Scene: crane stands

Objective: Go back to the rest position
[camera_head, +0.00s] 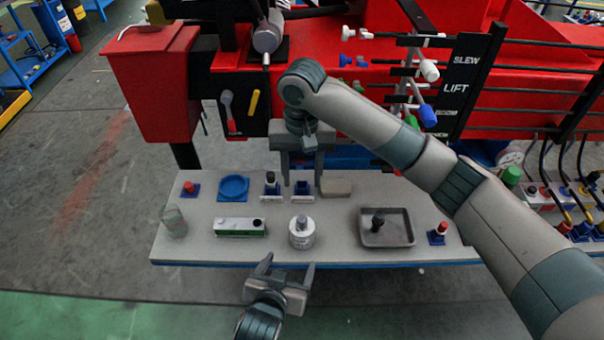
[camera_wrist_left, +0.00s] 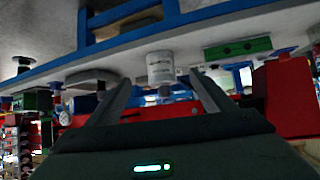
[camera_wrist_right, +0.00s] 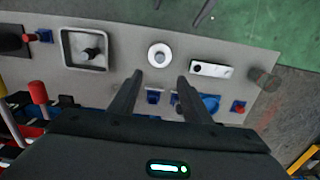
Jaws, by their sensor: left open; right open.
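My left gripper (camera_head: 280,272) is open and empty in front of the table's near edge, below the white can (camera_head: 302,232). In the left wrist view its two fingers (camera_wrist_left: 162,92) are spread with the can (camera_wrist_left: 161,68) seen beyond them. My right gripper (camera_head: 301,172) is open and points down over the back part of the table, its arm coming in from the right. In the right wrist view its fingers (camera_wrist_right: 156,88) are apart with nothing between them, and the can (camera_wrist_right: 159,56) stands beyond the tips.
A red machine with levers (camera_head: 428,70) stands behind. Floor in front is clear.

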